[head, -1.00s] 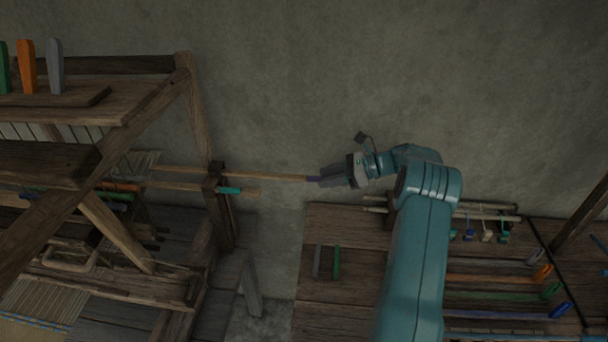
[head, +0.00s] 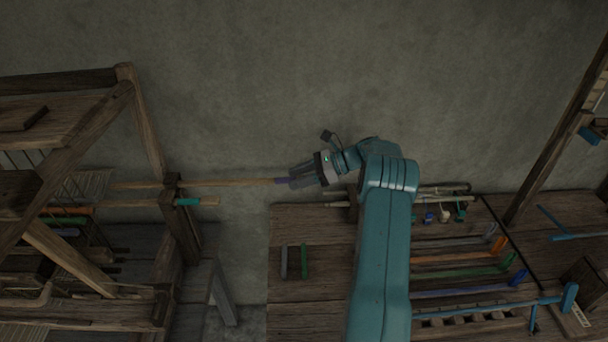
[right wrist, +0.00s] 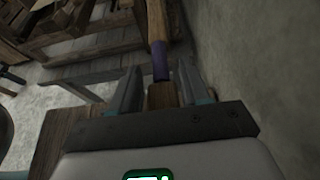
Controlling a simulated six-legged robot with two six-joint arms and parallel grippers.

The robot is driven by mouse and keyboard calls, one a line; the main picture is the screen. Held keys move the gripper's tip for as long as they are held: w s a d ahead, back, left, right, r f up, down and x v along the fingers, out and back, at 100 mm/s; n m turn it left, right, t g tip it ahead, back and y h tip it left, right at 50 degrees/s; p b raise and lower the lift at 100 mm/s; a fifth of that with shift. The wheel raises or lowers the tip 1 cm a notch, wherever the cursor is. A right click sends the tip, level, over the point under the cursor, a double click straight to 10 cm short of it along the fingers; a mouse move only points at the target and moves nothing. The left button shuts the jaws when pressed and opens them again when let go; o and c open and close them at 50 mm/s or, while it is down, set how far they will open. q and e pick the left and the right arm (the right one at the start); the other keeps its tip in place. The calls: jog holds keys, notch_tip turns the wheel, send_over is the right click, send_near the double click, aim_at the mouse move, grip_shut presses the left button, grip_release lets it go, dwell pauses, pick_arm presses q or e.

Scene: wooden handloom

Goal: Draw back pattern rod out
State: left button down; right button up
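The back pattern rod (head: 235,183) is a long thin wooden rod with a purple band near its right end. It lies level along the wall side of the loom and sticks far out past the loom's right post (head: 178,222). My right gripper (head: 291,179) is at the purple end, with its fingers closed about it. In the right wrist view the purple band (right wrist: 161,62) lies between the two fingers, and the contact itself is hard to make out. A shorter-reaching rod with a teal band (head: 188,202) sits in front of it at the post. My left gripper is not in view.
A wooden bench (head: 310,312) stands right of the loom, carrying a grey piece, a green piece (head: 304,261) and several colour-ended rods. The grey wall (head: 300,70) runs close behind the rod. A floor gap lies between loom and bench.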

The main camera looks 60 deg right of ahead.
jog(key=shift+s+d, duration=0.15)
jog(key=shift+s, duration=0.05)
jog(key=p+v, duration=0.6)
jog(key=v, duration=1)
